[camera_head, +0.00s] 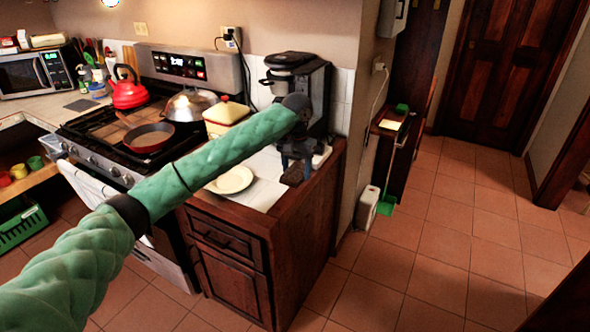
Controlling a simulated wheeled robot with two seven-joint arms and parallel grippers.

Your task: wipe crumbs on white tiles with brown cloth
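The white tiles (262,192) form the counter top right of the stove, with a wooden border. My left arm reaches over them from the left. My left gripper (294,156) points down near the tiles' right edge, in front of the coffee maker. A small dark brown piece, which looks like the brown cloth (292,175), is directly under the fingers at counter level. The fingers are dark and small, so I cannot tell whether they are shut on it. No crumbs can be made out; my forearm hides part of the tiles. My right gripper is out of view.
A white plate (231,180) lies on the tiles left of the cloth. A black coffee maker (300,88) and a yellow-and-red container (225,113) stand behind. The stove (110,140) holds a red kettle (128,91) and pans. Open tiled floor (440,260) is at right.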

